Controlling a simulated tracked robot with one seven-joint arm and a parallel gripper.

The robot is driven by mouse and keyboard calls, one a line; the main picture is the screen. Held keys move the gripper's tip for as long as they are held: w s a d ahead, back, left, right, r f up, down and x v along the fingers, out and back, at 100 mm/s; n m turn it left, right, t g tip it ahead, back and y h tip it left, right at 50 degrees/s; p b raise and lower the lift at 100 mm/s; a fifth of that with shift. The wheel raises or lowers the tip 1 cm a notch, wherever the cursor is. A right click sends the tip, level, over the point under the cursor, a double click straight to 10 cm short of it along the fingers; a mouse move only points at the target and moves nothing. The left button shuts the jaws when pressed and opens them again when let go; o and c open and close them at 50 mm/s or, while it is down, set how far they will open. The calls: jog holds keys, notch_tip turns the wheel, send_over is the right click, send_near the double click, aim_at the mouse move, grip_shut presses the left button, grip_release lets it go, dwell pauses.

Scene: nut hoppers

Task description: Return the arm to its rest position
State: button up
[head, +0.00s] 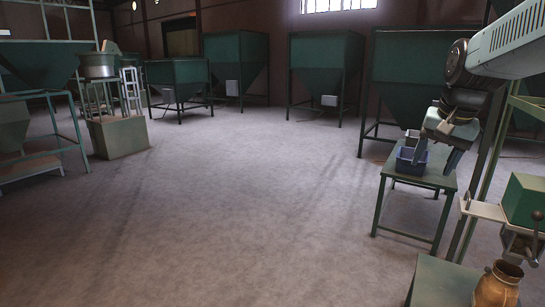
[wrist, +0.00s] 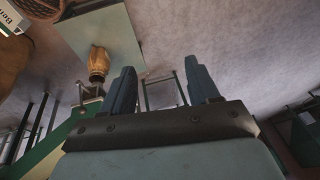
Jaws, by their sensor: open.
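My arm reaches in from the upper right of the head view, a pale link leading to a dark wrist joint. My gripper (head: 437,155) hangs at its end, in front of the green bench. In the wrist view my gripper (wrist: 161,78) shows two blue-grey fingers spread apart, with nothing between them. A brass pot (head: 497,287) stands on a green-grey stand at the lower right of the head view, apart from my gripper. The pot also shows in the wrist view (wrist: 98,63), beyond the left finger.
A green machine (head: 525,203) stands above the pot. Several green hoppers (head: 326,60) line the back. A round metal drum (head: 97,66) stands left. The middle floor is clear.

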jog(key=s+a+f+n+t, duration=0.1)
jog(key=s+a+f+n, duration=0.1)
jog(key=s+a, duration=0.4)
jog(key=s+a+f+n+t, duration=0.1)
jog(key=s+a+f+n, duration=0.1)
jog(key=s+a+n, duration=0.2)
jog(key=shift+s+a+f+n, duration=0.4)
jog(key=shift+s+a, duration=0.5)
jog(key=shift+s, duration=0.25)
jog(key=shift+c, duration=0.3)
